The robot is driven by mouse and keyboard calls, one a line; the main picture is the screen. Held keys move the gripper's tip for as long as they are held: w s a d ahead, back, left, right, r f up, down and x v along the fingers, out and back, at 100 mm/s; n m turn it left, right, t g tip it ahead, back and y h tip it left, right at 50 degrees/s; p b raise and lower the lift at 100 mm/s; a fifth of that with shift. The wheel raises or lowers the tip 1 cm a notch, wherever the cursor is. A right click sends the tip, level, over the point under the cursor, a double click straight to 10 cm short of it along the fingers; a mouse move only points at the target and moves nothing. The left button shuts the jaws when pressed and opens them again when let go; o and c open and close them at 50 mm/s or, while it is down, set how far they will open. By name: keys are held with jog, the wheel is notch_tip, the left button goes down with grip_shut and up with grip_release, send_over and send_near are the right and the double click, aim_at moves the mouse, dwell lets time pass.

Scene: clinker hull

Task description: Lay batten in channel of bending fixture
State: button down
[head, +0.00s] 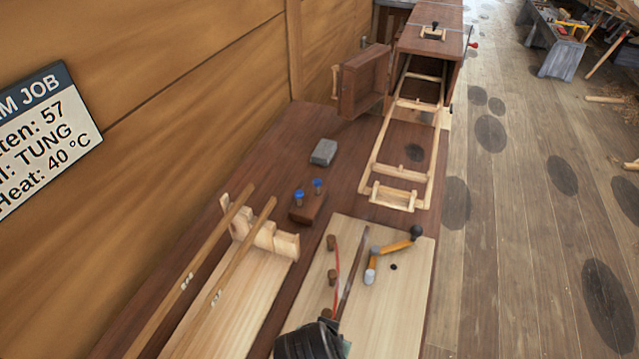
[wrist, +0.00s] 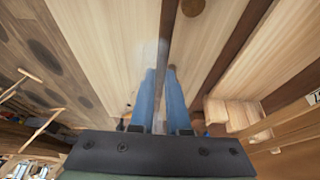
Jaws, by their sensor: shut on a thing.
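The bending fixture is a pale board (head: 410,262) on the bench with round wooden pegs (head: 332,277), a red curved strip (head: 337,265) and an orange-handled lever (head: 395,247) with a black knob. A thin dark batten (head: 353,270) extends over the board, right of the pegs and left of the lever. My gripper (head: 330,318) is at its near end. In the wrist view the blue fingers (wrist: 162,85) are shut on the batten (wrist: 166,40), which runs away between them over pale wood. I cannot tell whether the batten touches the board or sits in the channel.
Two labelled battens (head: 246,246) rest on a notched rack (head: 270,238) at left. A dark block with blue-topped pegs (head: 307,207), a grey block (head: 324,152) and an open wooden box (head: 430,60) with a slatted frame (head: 376,165) lie farther back. The wall borders the bench's left.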

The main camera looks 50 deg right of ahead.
notch_tip(320, 180, down, 7)
jog(key=shift+r, duration=0.2)
dwell(0.3)
jog(key=c, duration=0.9)
grip_release()
jog(key=shift+f, duration=0.15)
